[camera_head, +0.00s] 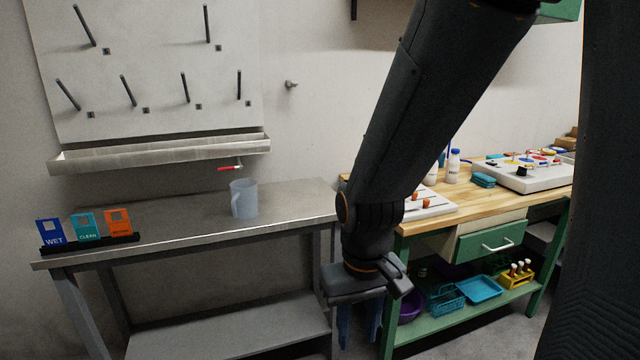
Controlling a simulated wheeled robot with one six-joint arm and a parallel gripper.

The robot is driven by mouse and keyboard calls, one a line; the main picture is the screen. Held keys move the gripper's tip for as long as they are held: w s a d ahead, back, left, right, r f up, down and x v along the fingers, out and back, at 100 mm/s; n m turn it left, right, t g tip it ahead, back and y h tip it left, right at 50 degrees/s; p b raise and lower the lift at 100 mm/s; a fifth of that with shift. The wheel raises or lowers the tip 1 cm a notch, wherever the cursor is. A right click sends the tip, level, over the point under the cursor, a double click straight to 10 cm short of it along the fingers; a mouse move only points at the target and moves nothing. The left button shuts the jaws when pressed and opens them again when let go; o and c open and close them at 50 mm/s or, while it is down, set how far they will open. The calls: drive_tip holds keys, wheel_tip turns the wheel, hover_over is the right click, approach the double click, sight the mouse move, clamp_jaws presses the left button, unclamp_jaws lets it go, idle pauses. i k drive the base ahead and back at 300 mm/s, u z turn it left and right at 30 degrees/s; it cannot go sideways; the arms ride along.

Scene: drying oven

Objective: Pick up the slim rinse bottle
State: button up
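A slim white bottle with a blue cap (453,167) stands upright on the wooden bench at the right. A second white bottle (432,175) stands just left of it, partly hidden behind my arm. I cannot tell for sure which one is the rinse bottle. My gripper (359,327) hangs low, pointing down, between the steel table and the wooden bench. Its two blue fingers are apart with nothing seen between them. It is well below and left of the bottles, not touching them.
The steel table (180,222) holds a clear jug (244,199) and a rack of WET and CLEAN cards (88,228). The wooden bench (470,198) also bears a control panel (523,174) and teal cloths (482,180). Baskets and trays (480,288) fill its lower shelf.

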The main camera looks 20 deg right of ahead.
sight(452, 169)
drive_tip(key=i, duration=0.25)
drive_tip(key=z, duration=2.7)
drive_tip(key=i, duration=3.1)
drive_tip(key=u, duration=3.3)
